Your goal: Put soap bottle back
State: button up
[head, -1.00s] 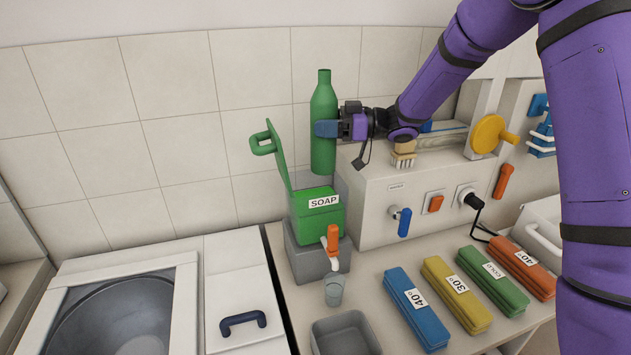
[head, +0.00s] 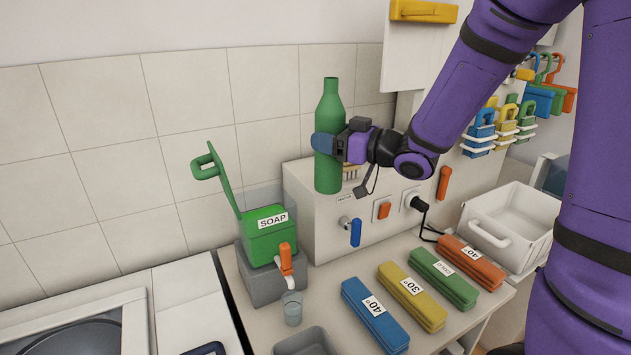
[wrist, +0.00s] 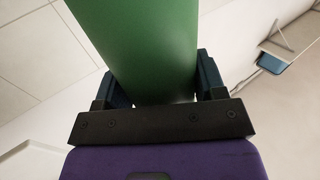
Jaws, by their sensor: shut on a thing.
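The green soap bottle (head: 329,107) is upright in my gripper (head: 325,144), in front of the tiled wall. My gripper is shut on the middle of the bottle, and the blue fingers sit on either side of it. The bottle's base appears at the top of the white box (head: 306,202); I cannot tell whether it touches. In the wrist view the bottle (wrist: 150,50) fills the space between the fingers (wrist: 160,85). The green soap dispenser (head: 264,236) stands lower left, with its green lid (head: 223,182) raised.
A clear cup (head: 292,308) stands under the dispenser's orange tap (head: 286,259). Blue (head: 375,315), yellow (head: 411,296), green and orange blocks lie on the counter. A brush (head: 351,172) is behind my gripper. A white basket (head: 508,225) is at right.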

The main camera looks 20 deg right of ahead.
jog(key=w+f, duration=0.2)
jog(key=w, duration=0.5)
jog(key=w+d+f+m+t+h, duration=0.1)
jog(key=w+f, duration=0.2)
jog(key=w, duration=0.4)
jog(key=shift+w+d, duration=0.2)
jog(key=shift+d, duration=0.1)
jog(key=shift+f, duration=0.2)
jog(key=o, duration=1.3)
